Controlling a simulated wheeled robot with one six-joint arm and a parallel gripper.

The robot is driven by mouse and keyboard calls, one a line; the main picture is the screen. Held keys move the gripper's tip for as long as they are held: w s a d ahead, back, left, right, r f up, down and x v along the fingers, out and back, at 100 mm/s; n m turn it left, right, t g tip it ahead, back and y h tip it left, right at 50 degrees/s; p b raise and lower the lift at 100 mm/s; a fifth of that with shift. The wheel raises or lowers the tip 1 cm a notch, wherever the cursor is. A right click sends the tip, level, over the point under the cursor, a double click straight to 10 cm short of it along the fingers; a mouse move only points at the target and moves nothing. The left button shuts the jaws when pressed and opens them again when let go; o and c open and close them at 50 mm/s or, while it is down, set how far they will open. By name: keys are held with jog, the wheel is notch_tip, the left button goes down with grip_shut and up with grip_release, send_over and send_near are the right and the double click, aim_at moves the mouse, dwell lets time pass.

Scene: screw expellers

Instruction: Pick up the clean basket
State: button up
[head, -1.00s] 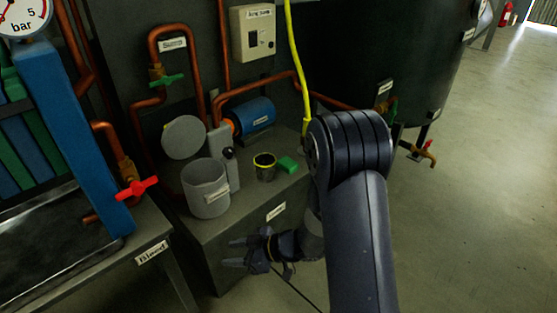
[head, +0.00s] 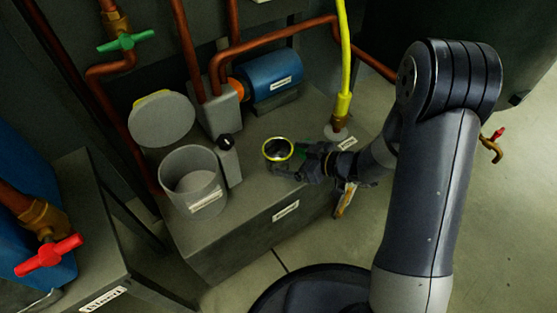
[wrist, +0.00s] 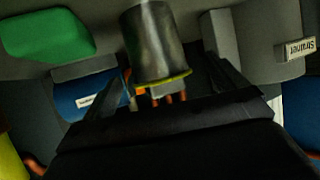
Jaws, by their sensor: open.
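The basket (head: 277,149) is a small dark metal cup with a yellow rim, upright on the grey bench top. It shows close up in the wrist view (wrist: 153,42), its yellow rim toward the bottom of the picture. My gripper (head: 291,163) is at the basket's right front side, low over the bench. In the wrist view my gripper's fingers (wrist: 170,68) are spread, with the basket between or just beyond their tips. I cannot tell whether they touch it.
An open grey strainer pot (head: 193,183) stands left of the basket, its round lid (head: 162,119) raised behind it. A green block (wrist: 47,35) lies beside the basket. A blue motor (head: 272,76) and a yellow hose (head: 344,50) stand behind. The bench front (head: 250,235) drops to the floor.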

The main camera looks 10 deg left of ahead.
aim_at(268, 152)
jog(key=shift+w+r+b+x, duration=0.15)
jog(key=shift+b+x, duration=0.55)
jog(key=shift+x, duration=0.8)
jog(key=shift+w+r+b+x, duration=0.1)
jog(key=shift+b+x, duration=0.55)
jog(key=shift+x, duration=0.9)
jog(key=shift+r, duration=0.1)
jog(key=shift+c, duration=0.3)
jog(key=c, duration=1.1)
